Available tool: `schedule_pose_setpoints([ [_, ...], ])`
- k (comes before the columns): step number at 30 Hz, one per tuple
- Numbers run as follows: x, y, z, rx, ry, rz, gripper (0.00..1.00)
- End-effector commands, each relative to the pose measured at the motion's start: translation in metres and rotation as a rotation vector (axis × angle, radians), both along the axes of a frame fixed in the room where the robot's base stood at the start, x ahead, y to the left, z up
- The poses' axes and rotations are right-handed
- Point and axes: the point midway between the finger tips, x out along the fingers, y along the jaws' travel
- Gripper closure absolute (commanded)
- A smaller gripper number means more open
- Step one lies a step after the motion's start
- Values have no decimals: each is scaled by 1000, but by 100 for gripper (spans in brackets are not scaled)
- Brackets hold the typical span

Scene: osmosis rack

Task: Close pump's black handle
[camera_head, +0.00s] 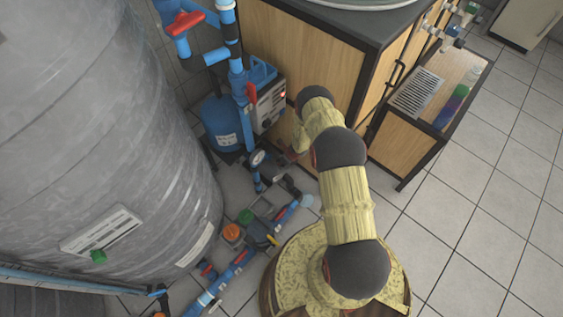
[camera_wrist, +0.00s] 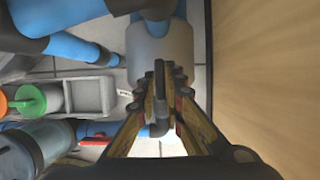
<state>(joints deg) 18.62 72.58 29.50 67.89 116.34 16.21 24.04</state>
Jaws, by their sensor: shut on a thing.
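The pump's black handle (camera_wrist: 159,92) shows in the wrist view as a narrow dark lever in front of a grey cylindrical body (camera_wrist: 160,45) on blue piping. My gripper (camera_wrist: 163,84) has its two yellow-and-black fingers on either side of the handle and is shut on it. In the head view my gripper (camera_head: 284,155) reaches down beside the pipes, left of the wooden cabinet. The handle cannot be made out clearly there.
A wooden cabinet (camera_wrist: 262,70) stands close on the right in the wrist view. A large grey tank (camera_head: 90,130) fills the left of the head view. Tiled floor is open at the right.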

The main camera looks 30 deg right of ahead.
Motion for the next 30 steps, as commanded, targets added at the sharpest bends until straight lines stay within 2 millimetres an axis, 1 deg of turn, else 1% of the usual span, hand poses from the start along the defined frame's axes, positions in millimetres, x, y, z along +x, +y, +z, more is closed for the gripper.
schedule_pose_setpoints([
  [10,0,0,0,1,-1,-9,100],
  [11,0,0,0,1,-1,-9,89],
  [20,0,0,0,0,0,-9,72],
  [30,-1,0,2,0,0,-9,72],
])
